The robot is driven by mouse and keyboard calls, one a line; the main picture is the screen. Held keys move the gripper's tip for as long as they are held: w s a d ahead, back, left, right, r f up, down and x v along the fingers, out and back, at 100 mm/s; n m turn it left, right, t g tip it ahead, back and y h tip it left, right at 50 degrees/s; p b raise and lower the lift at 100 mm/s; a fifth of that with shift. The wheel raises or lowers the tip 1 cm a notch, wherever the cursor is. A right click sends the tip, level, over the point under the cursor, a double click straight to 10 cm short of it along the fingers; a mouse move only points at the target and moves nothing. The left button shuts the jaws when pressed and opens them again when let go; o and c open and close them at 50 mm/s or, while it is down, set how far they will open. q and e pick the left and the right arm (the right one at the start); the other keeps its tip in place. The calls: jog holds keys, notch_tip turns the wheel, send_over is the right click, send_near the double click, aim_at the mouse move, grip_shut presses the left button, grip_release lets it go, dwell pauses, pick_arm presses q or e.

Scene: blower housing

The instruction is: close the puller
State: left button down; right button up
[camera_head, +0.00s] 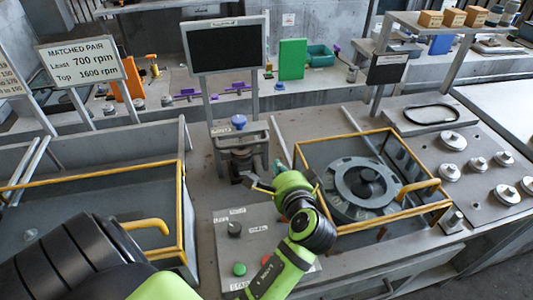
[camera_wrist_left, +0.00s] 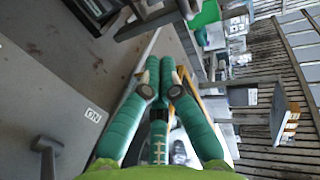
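No readable label names the puller, so I cannot be sure which thing it is. A small metal fixture with a blue knob (camera_head: 239,121) on top and a dark round part (camera_head: 242,160) in its frame stands at the bench's centre. My left gripper (camera_head: 268,187) is just to the right of and in front of it, beside the left edge of a yellow-framed guard. In the left wrist view its green fingers (camera_wrist_left: 160,68) come together at the tips, with nothing clearly held. The wrist hides part of the guard's near left corner. My right gripper is not in view.
The right guard (camera_head: 340,136) surrounds a round grey housing (camera_head: 362,188). Another yellow-framed guard (camera_head: 183,200) stands at the left. A control panel (camera_head: 235,212) with a knob and green and red buttons lies below the gripper. A dark screen (camera_head: 227,47) rises behind the fixture.

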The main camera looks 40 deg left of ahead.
aim_at(267, 147)
pick_arm(q)
jog(key=p+x, duration=0.2)
jog(key=x, duration=0.7)
jog(key=shift+p, duration=0.35)
jog(key=shift+w+a+f, duration=0.15)
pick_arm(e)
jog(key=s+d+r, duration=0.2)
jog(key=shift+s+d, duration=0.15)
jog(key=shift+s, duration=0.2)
